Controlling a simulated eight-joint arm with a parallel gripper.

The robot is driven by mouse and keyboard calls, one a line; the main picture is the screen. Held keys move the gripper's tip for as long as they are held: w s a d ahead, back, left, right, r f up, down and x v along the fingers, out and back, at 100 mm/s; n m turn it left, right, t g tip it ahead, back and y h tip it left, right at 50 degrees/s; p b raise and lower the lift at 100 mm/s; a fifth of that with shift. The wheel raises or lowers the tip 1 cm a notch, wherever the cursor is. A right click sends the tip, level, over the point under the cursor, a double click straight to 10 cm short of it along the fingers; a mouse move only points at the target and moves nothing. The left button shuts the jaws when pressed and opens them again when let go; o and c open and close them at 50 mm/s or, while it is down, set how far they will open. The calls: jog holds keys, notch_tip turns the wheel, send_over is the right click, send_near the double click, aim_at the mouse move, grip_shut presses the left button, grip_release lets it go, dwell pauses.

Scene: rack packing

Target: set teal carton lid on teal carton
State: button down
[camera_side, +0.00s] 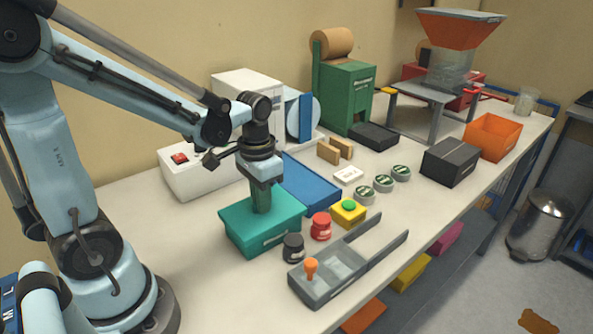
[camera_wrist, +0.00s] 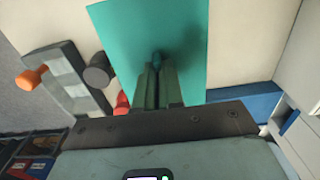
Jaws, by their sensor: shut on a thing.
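The teal carton (camera_side: 258,240) stands on the bench in the side view. The teal carton lid (camera_side: 285,208) is level over its top, with its rim lined up with the carton walls. No clear gap shows between lid and carton, but I cannot tell whether the lid's full weight rests there. My gripper (camera_side: 262,206) points straight down at the middle of the lid. In the wrist view, the lid (camera_wrist: 120,45) fills the upper middle, and my gripper (camera_wrist: 158,75) is shut on a small dark knob at its centre. The carton is hidden below the lid there.
A dark jar (camera_side: 293,247), a red jar (camera_side: 321,226) and a yellow button box (camera_side: 348,212) stand close right of the carton. A grey fixture with an orange knob (camera_side: 311,268) lies in front. A blue tray (camera_side: 309,186) lies behind. The bench left of the carton is clear.

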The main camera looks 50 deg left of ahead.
jog(key=shift+f, duration=0.25)
jog(key=c, duration=1.3)
grip_release()
jog(key=shift+o, duration=0.2)
notch_tip(320, 180, up, 13)
jog(key=s+d+f+t, duration=0.1)
jog(key=d+f+t, duration=0.4)
jog(key=t, duration=0.2)
jog(key=shift+f, duration=0.2)
